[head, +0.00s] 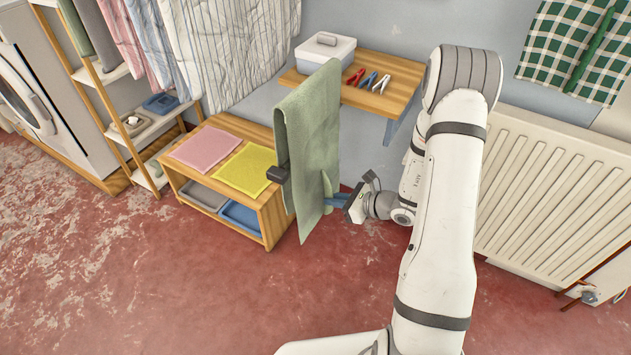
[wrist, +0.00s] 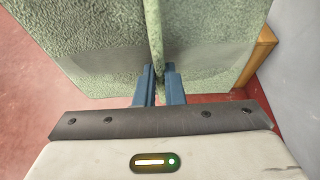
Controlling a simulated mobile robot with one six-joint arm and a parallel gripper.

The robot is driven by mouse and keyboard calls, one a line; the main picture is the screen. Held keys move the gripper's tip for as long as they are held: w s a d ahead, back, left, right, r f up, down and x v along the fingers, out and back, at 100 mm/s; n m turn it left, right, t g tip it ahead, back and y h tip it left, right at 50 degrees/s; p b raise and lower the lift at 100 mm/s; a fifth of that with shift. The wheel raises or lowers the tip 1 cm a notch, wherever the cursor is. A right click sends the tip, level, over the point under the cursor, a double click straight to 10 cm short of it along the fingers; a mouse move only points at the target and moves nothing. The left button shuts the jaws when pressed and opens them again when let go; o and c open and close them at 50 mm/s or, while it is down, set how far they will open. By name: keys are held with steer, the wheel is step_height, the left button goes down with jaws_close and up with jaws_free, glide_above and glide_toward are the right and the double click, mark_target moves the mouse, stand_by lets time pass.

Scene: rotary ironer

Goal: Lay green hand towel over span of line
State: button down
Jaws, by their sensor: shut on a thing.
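The green hand towel (head: 312,125) hangs in a tall fold at the centre of the head view, its top ridge high and its lower corner near the floor. My gripper (head: 333,201) is at the towel's lower right edge, its blue fingers against the cloth. In the wrist view the fingers of my gripper (wrist: 160,75) are close together on a fold of the green towel (wrist: 95,45), which fills the upper picture. I cannot make out the line; the towel may hide it.
A small dark block (head: 278,174) is at the towel's left edge. Behind it stands a low wooden bench (head: 272,215) with pink and yellow cloths. A wall shelf (head: 390,98) holds a white box (head: 325,52) and coloured pegs. A radiator (head: 550,195) is at right.

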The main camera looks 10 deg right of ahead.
steer(key=p, duration=1.7)
glide_toward(320, 108)
steer(key=w+a+f, duration=0.1)
steer(key=f, duration=0.1)
steer(key=a+f, duration=0.1)
steer(key=w+a+f, duration=0.1)
steer(key=f, duration=0.1)
steer(key=shift+w+a+f, duration=0.1)
steer(key=shift+w+f, duration=0.3)
steer(key=shift+r+p, duration=1.55)
steer(key=shift+r, duration=0.4)
steer(key=shift+s, duration=0.1)
steer(key=s+d, duration=0.4)
steer(key=d, duration=0.2)
steer(key=shift+s, duration=0.35)
steer(key=shift+d, duration=0.15)
